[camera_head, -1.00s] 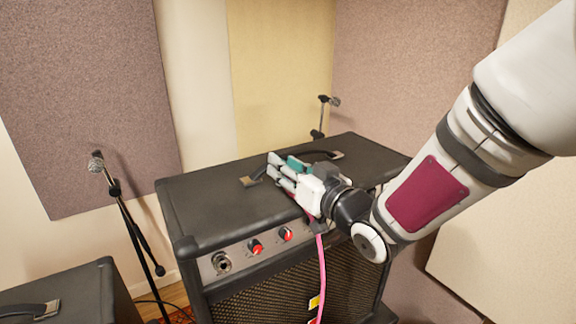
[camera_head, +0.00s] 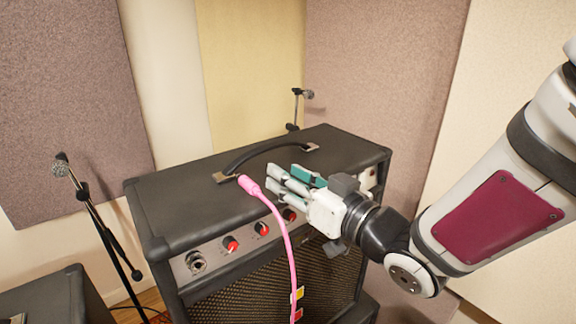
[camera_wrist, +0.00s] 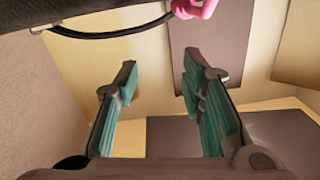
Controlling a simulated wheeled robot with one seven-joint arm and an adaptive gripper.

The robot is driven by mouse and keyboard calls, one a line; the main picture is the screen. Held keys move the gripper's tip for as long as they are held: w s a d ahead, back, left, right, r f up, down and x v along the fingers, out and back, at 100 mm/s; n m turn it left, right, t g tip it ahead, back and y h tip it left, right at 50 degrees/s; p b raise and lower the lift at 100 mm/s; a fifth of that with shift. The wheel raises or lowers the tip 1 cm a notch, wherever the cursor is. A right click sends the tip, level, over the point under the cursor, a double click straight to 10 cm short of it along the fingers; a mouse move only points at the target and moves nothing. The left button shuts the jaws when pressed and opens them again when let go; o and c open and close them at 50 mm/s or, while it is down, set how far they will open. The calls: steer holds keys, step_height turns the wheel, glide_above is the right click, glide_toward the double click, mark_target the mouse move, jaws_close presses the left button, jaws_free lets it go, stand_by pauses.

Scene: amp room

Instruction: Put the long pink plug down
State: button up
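The long pink plug (camera_head: 249,185) is at the top front of the black amp (camera_head: 190,205), just in front of the carry handle. Its pink cable (camera_head: 289,245) hangs down over the amp's front. My gripper (camera_head: 279,180) is just right of the plug in the head view. In the wrist view my gripper (camera_wrist: 158,85) has its two teal-padded fingers spread with nothing between them. Part of the pink plug or cable (camera_wrist: 195,8) shows at the top edge there, outside the fingers. I cannot see the plug's contact with the amp clearly.
The carry handle (camera_head: 262,152) arches over the amp top. Red knobs (camera_head: 230,243) and a jack socket (camera_head: 196,262) are on its front panel. A microphone stand (camera_head: 100,225) stands left, another microphone (camera_head: 303,94) behind. The amp's left top is clear.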

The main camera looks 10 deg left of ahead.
steer(key=shift+p+v, duration=1.35)
steer(key=shift+p, duration=0.15)
steer(key=d+r+m+h, duration=0.25)
steer(key=d+h, duration=0.35)
steer(key=d, duration=0.4)
steer(key=d+r+m+h, duration=0.1)
steer(key=d+m+h, duration=0.2)
steer(key=d+h, duration=0.5)
steer(key=s+d+m+g, duration=0.1)
steer(key=s+d, duration=0.3)
steer(key=s, duration=0.6)
steer(key=s+d+m+g, duration=0.2)
steer(key=s+d+g, duration=0.2)
steer(key=s, duration=0.6)
steer(key=shift+d, duration=0.35)
